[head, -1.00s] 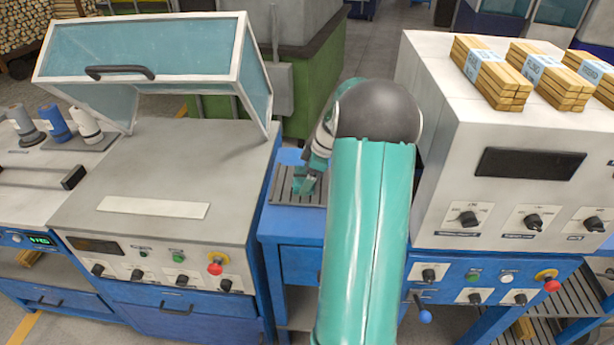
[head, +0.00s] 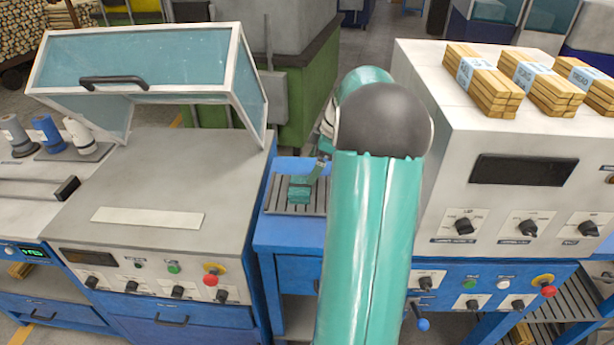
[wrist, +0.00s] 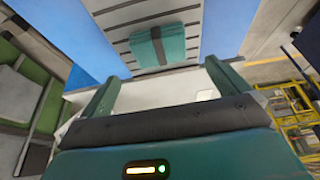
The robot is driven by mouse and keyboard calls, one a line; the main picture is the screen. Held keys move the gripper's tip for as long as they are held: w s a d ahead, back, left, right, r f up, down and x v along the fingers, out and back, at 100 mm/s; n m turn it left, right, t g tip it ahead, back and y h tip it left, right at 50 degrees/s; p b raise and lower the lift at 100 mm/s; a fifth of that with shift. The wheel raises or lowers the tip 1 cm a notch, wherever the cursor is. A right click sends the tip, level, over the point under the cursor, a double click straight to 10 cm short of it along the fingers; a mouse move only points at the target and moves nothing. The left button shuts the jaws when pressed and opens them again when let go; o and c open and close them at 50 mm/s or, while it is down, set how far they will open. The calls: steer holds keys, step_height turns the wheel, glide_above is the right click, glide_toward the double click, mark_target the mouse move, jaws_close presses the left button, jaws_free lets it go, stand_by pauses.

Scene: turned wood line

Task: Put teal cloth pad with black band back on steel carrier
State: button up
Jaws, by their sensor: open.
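The teal cloth pad (head: 300,194) lies on a grey slatted steel plate (head: 279,207), which looks like the carrier, on a blue stand. In the wrist view the pad (wrist: 158,46) shows whole, with a darker band across its middle, flat on the slats (wrist: 112,17). My gripper (head: 320,168) is just behind and to the right of the pad in the head view. In the wrist view my gripper (wrist: 160,72) is open and empty. Its two teal fingers are wide apart, and the pad lies beyond their tips, apart from them.
A grey machine with a raised glazed hood (head: 150,75) stands left of the blue stand (head: 285,232). A white control cabinet (head: 440,150) stands close on the right, with banded wood bundles (head: 482,80) on top. My arm covers the stand's right side.

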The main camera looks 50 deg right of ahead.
steer(key=a+r+m+h, duration=0.1)
steer(key=a+r, duration=0.3)
steer(key=a, duration=0.4)
steer(key=s+a+r+m, duration=0.1)
steer(key=a+r, duration=0.2)
steer(key=a, duration=0.6)
steer(key=a+r+m+h, duration=0.1)
steer(key=a+r, duration=0.3)
steer(key=a, duration=0.4)
steer(key=s+a+f+m+t, duration=0.1)
steer(key=s+a+m, duration=0.3)
steer(key=s+a, duration=0.9)
steer(key=a+t, duration=0.1)
steer(key=a, duration=0.2)
steer(key=shift+f+m+h, duration=0.3)
steer(key=shift+m+h, duration=0.1)
steer(key=shift+a, duration=0.1)
